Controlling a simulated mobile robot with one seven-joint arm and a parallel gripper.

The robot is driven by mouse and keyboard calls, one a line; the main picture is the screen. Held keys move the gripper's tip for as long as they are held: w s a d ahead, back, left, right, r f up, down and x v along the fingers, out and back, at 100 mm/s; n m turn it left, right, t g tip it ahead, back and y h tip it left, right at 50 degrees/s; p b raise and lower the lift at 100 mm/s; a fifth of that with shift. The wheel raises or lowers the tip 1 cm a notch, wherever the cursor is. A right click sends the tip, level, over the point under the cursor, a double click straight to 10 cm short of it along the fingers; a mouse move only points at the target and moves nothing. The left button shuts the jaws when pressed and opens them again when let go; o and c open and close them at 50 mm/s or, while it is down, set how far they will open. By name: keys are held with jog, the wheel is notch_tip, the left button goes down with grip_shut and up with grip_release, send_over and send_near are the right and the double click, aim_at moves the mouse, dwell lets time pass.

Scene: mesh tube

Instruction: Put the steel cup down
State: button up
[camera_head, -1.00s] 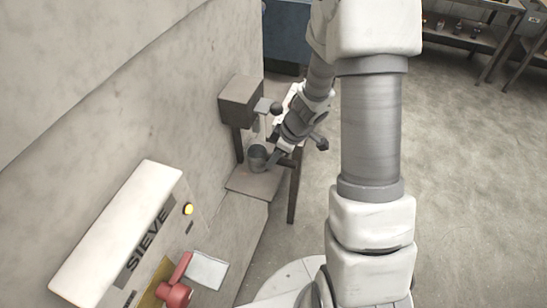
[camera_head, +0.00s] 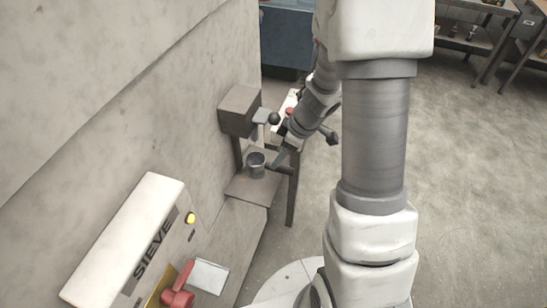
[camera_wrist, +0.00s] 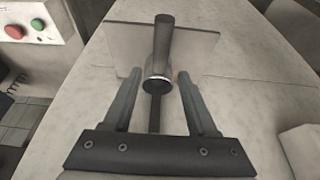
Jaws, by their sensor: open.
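The steel cup (camera_head: 256,168) is a small grey metal cup. It looks upright on the small grey shelf (camera_head: 252,191) fixed to the wall, under a dark box. My gripper (camera_head: 276,160) is just to the right of the cup. In the wrist view, my gripper (camera_wrist: 160,74) is open, its two fingers spread to either side of a dark round form with a bright rim, likely the cup (camera_wrist: 158,84). No finger visibly touches it there. A dark bar runs below this form between the fingers. The cup's inside is too small to make out.
A dark box with a black knob (camera_head: 274,118) overhangs the shelf closely. The wall stands directly left. A white unit marked SIEVE (camera_head: 125,240) with a red handle (camera_head: 178,290) is at lower left. Open floor (camera_head: 470,190) lies to the right.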

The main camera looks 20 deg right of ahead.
jog(key=p+v, duration=0.1)
jog(key=v, duration=0.5)
jog(key=shift+p, duration=0.3)
jog(key=shift+s+f, duration=0.1)
jog(key=shift+s, duration=0.05)
